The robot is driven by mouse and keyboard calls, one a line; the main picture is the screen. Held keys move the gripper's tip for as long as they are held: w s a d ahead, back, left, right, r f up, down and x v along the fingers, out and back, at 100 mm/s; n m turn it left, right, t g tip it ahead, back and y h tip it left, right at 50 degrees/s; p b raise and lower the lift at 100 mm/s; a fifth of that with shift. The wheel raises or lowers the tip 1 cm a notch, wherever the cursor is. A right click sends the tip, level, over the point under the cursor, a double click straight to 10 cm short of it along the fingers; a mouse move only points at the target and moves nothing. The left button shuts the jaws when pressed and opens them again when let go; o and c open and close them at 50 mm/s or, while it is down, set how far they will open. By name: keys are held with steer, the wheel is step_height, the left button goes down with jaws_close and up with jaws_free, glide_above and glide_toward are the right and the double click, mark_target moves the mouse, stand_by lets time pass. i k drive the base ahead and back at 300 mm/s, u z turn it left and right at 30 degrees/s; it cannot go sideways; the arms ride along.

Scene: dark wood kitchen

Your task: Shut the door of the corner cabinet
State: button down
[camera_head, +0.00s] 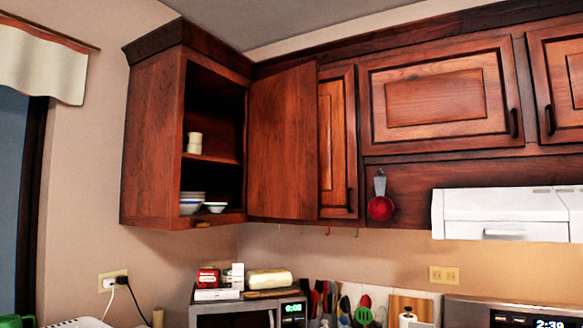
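The corner cabinet (155,140) hangs high on the wall at the left end of the row of dark wood cabinets. Its door (282,145) stands open, swung out to the right, and partly covers the cabinet behind it. The open inside shows a cup-like item (194,143) on the upper shelf and bowls (191,203) on the bottom. The door's handle is not visible. My gripper and arm are not in view.
Closed cabinets (436,88) continue to the right above a white range hood (500,212). A red ladle or measuring cup (381,207) hangs below them. A microwave (245,312) with items on top stands under the corner cabinet, with utensils (325,300) beside it.

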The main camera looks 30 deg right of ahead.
mark_target(283, 152)
steer(key=z, duration=0.05)
steer(key=i, duration=0.6)
steer(key=z, duration=0.85)
steer(key=i, duration=0.4)
steer(key=z, duration=0.45)
